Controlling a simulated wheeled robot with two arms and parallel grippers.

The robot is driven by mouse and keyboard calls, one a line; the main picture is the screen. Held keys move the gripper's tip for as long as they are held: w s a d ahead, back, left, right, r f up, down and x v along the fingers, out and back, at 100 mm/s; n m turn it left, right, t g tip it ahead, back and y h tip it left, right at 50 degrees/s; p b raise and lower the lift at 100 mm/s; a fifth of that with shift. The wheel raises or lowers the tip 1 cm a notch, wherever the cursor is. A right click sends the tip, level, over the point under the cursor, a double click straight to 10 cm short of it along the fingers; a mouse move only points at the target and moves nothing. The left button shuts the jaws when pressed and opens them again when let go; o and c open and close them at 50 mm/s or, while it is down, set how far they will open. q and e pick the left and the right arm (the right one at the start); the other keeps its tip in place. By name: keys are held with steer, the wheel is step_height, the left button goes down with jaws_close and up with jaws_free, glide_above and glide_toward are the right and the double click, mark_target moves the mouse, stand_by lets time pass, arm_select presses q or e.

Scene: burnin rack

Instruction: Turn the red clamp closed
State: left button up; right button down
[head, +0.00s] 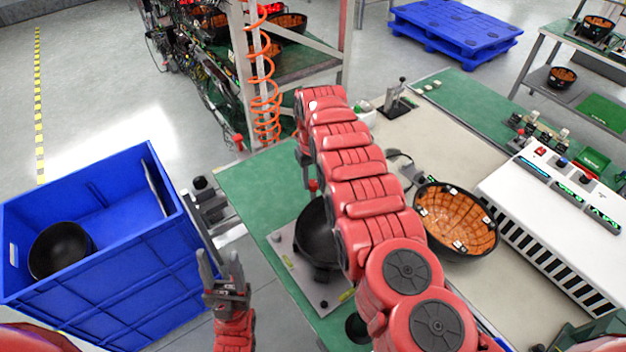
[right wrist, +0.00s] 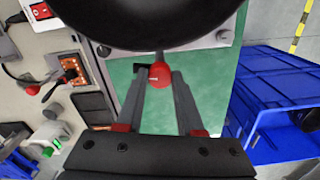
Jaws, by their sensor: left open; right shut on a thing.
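The red clamp knob (right wrist: 159,76) sits between the fingertips of my right gripper (right wrist: 158,84) in the right wrist view. The gripper is shut on it, just beside a black bowl (right wrist: 150,20). In the head view a red tip (head: 313,186) shows under my right wrist; the arm hides most of the gripper. The black bowl (head: 313,240) rests on a grey plate (head: 287,262) and is partly covered by my right arm. My left gripper (head: 219,258) is open and empty, left of the plate. The clamp's exact angle cannot be told.
A blue crate (head: 130,275) holding another black bowl (head: 60,248) stands at the left. An orange-lined bowl (head: 456,220) sits on the bench right of my arm, near a white device (head: 560,220). Green bench top (head: 255,185) is clear beyond the plate.

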steer(key=m+b, duration=0.2)
steer(key=m, duration=0.1)
steer(key=shift+f+b, duration=0.2)
steer(key=shift+b, duration=0.1)
steer(key=m+b, duration=0.7)
steer(key=shift+f+m, duration=0.1)
steer(key=shift+m, duration=0.2)
steer(key=shift+m+b, duration=0.75)
steer(key=shift+m, duration=0.35)
steer(key=shift+r+m+b, duration=0.3)
steer(key=shift+m+b, duration=0.1)
steer(key=shift+m, duration=0.6)
steer(key=c, duration=0.5)
jaws_free()
steer(key=shift+c, duration=0.2)
